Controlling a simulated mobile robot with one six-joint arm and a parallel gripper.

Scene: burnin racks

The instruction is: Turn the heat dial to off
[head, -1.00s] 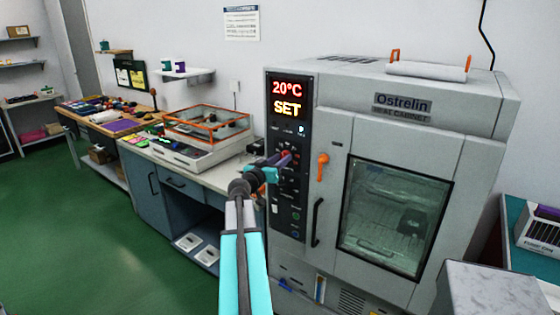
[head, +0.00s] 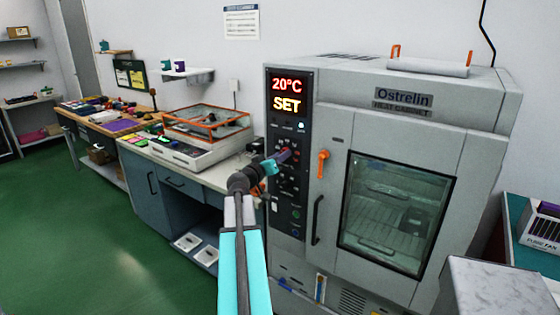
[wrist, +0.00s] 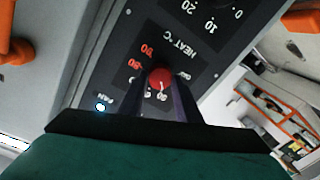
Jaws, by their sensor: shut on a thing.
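The heat dial is a red knob (wrist: 160,77) on the dark control panel, marked "HEAT °C", with red and white figures around it. Its pale mark points toward the bottom of the wrist view, near white figures partly hidden by my fingers. My gripper (wrist: 158,92) is shut on the knob, with one dark finger on each side. In the head view my gripper (head: 284,156) reaches the panel of the grey heat cabinet (head: 345,125), and the knob itself is hidden there. The display (head: 287,96) reads 20°C and SET.
An orange latch (head: 322,163) and a dark door handle (head: 317,220) stand out just right of the panel. A bench (head: 215,177) with an orange-framed clear box (head: 207,124) is to the left. Green floor lies open at the left.

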